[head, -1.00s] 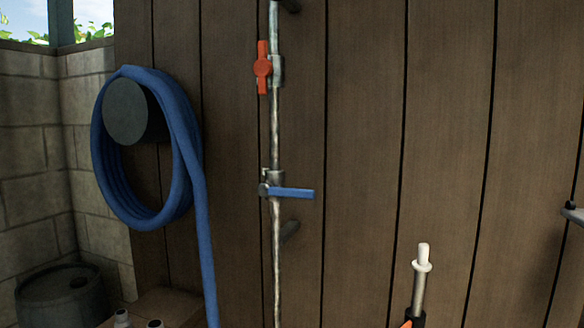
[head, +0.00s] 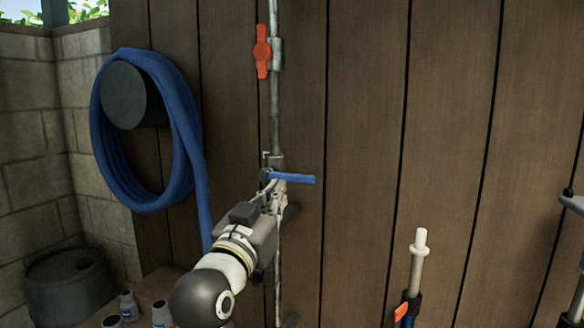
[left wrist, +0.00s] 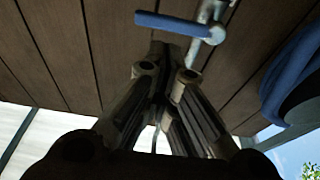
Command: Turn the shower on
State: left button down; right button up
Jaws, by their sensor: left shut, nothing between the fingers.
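A metal shower pipe (head: 275,110) runs up the wooden wall. A blue lever handle (head: 294,178) on a valve juts horizontally to the right from the pipe. Higher up, a red valve handle (head: 262,51) stands vertical. My left gripper (head: 275,192) is just below the blue lever at the valve, its fingers shut and empty. In the left wrist view the blue lever (left wrist: 172,24) lies beyond the closed fingertips (left wrist: 163,72), and contact cannot be told. My right gripper is not in view.
A coiled blue hose (head: 180,130) hangs on a round dark holder (head: 130,95) to the left. A dark barrel (head: 65,285) and several small bottles stand at the lower left. A white-tipped pole (head: 418,262) stands at the right.

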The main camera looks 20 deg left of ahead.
pick_arm(q)
jog(key=shift+t, duration=0.5)
jog(key=r, duration=0.4)
jog(key=shift+s+r, duration=0.2)
jog(key=shift+s, duration=0.1)
notch_tip(320, 180, up, 4)
jog(key=f+p, duration=0.1)
jog(key=p, duration=0.4)
send_over(288, 176)
jog(key=s+d, duration=0.2)
jog(key=s, duration=0.1)
jog(key=f, duration=0.1)
jog(key=f+p, duration=0.2)
jog(key=shift+w+a+f, duration=0.25)
jog(key=shift+w+f, duration=0.1)
jog(key=shift+f, duration=0.05)
jog(key=shift+w, duration=0.1)
jog(key=shift+f, duration=0.1)
